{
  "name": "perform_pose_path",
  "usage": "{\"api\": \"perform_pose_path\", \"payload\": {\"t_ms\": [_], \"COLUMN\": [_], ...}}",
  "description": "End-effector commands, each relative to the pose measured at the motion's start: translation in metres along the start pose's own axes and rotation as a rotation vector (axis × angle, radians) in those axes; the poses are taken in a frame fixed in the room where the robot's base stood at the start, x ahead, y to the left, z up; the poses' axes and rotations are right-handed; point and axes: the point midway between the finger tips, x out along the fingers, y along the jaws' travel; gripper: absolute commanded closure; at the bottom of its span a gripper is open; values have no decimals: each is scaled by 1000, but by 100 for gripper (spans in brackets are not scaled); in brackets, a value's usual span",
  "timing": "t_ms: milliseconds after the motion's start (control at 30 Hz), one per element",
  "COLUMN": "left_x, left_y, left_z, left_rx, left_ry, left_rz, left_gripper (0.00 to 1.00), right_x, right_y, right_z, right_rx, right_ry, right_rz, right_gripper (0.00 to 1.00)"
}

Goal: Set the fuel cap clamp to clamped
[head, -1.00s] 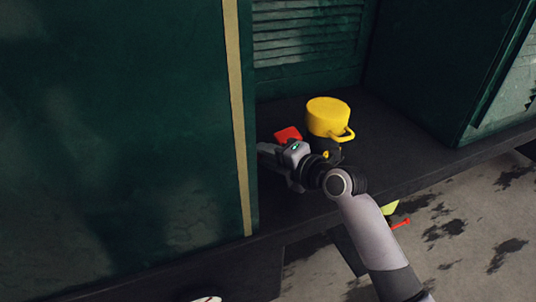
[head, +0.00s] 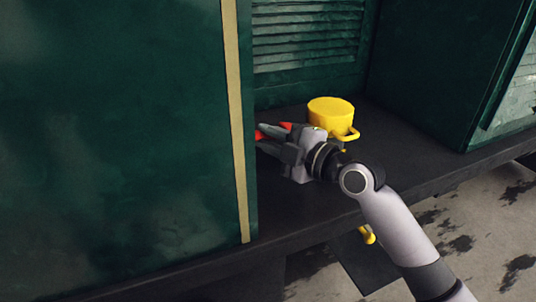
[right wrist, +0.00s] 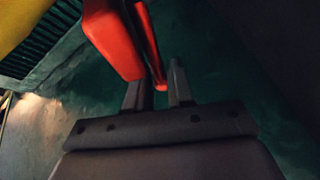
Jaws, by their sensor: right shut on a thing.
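The yellow fuel cap (head: 331,116) with its side loop handle sits on the dark ledge in the head view. Red parts, seemingly the fuel cap clamp (head: 286,125), show just left of it, partly hidden behind my right gripper (head: 265,140). In the right wrist view the clamp appears as a wide red block (right wrist: 112,42) and a thin red bar (right wrist: 152,50) reaching down between the fingers. My right gripper is shut on this red bar, its fingers (right wrist: 160,88) on either side. My left gripper is not in view.
A tall green panel (head: 120,130) with a tan strip (head: 234,120) stands close left of my right gripper. A louvred green wall (head: 308,50) is behind the cap, another green box (head: 440,70) to the right. The dark ledge (head: 420,165) is clear right of the cap.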

Motion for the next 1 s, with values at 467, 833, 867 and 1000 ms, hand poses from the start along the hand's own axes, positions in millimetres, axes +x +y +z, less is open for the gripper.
{"api": "perform_pose_path", "payload": {"t_ms": [467, 833, 867, 1000], "left_x": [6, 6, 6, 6], "left_y": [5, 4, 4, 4], "left_z": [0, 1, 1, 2], "left_rx": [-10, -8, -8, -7], "left_ry": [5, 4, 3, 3], "left_rz": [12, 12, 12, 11], "left_gripper": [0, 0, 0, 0], "right_x": [-2, -2, -2, -2], "right_y": [10, 10, 10, 10], "right_z": [0, 0, 0, 0], "right_rx": [103, 102, 102, 101], "right_ry": [22, 21, 21, 21], "right_rz": [45, 47, 47, 46], "right_gripper": [100, 63, 63, 63]}}
